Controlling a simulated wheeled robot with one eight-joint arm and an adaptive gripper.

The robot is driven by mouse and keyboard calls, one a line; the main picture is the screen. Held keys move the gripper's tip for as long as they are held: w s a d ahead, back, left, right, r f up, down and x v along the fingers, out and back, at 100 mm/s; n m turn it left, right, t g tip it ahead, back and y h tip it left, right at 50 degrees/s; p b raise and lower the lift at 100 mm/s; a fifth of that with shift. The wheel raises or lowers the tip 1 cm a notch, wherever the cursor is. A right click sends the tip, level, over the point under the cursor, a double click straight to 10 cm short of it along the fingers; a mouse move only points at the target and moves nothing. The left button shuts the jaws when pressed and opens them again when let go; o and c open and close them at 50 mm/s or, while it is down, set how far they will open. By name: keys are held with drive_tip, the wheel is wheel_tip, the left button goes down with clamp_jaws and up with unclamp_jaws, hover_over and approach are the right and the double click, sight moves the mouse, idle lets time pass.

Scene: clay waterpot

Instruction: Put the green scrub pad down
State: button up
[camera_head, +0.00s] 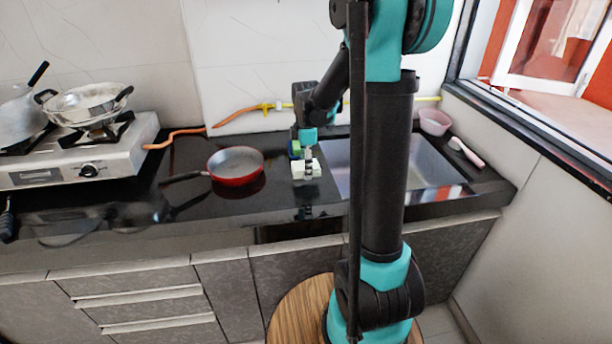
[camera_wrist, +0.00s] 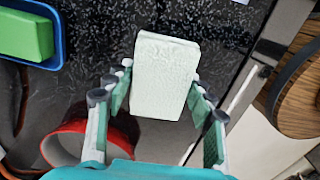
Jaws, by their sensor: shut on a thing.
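My gripper (camera_head: 308,163) is shut on a pale, whitish-green scrub pad (camera_wrist: 165,75), a thick rectangular block between the fingers in the wrist view. In the head view the pad (camera_head: 303,172) is low over the black counter, between the red pan and the sink. Whether it touches the counter I cannot tell. A brighter green block (camera_wrist: 25,37) lies in a blue tray (camera_wrist: 59,30) at the wrist view's upper left. The tray is mostly hidden behind my gripper in the head view.
The red pan (camera_head: 236,166) is left of my gripper; its rim (camera_wrist: 68,140) shows in the wrist view. The sink (camera_head: 338,172) is just right. A stove (camera_head: 75,155) with pots stands at far left. The counter's front edge is near; bare counter (camera_head: 275,205) lies in front.

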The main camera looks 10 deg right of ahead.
sight(306, 182)
drive_tip(key=shift+f, duration=1.9)
drive_tip(key=shift+f, duration=0.1)
drive_tip(key=o, duration=1.3)
